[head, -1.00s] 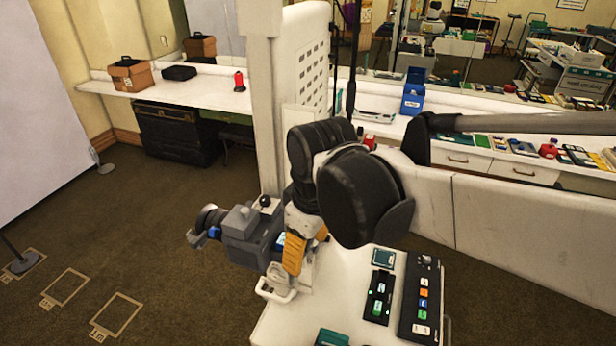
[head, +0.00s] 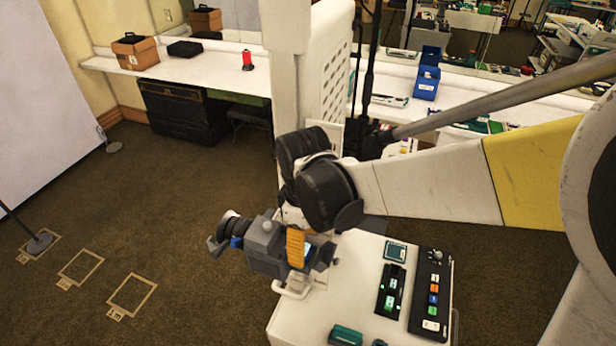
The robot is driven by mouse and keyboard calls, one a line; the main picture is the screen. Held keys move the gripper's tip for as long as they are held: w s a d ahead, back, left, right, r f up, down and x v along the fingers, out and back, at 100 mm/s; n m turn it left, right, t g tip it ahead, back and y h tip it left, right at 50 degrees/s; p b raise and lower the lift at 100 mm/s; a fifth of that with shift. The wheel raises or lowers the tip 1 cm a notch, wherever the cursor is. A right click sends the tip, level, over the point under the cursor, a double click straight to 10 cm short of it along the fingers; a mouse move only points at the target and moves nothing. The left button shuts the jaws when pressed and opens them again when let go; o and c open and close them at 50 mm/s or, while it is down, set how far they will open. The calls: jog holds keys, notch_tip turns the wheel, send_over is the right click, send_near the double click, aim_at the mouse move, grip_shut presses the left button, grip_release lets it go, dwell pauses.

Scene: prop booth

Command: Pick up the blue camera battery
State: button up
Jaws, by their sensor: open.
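A grey video camera (head: 265,247) stands at the left end of the white cart top (head: 300,320), its lens to the left. A small blue part (head: 237,242) shows at its front. A light blue patch (head: 308,249) shows at its rear, beside my gripper's orange finger. I cannot tell whether either is the blue camera battery. My gripper (head: 308,258) is open at the camera's rear end, its orange finger in front of the camera body. My wrist hides part of this spot, and I cannot tell whether the fingers touch anything.
A black charger (head: 391,291) with green lights, a teal-topped item (head: 396,251) and a button panel (head: 431,290) lie on the cart's right side. A teal block (head: 346,335) lies near its front.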

notch_tip(320, 180, down, 3)
jog(key=shift+w+a+r, duration=0.1)
jog(key=shift+w+r, duration=0.05)
jog(key=c, duration=1.3)
jog(key=shift+r, duration=0.1)
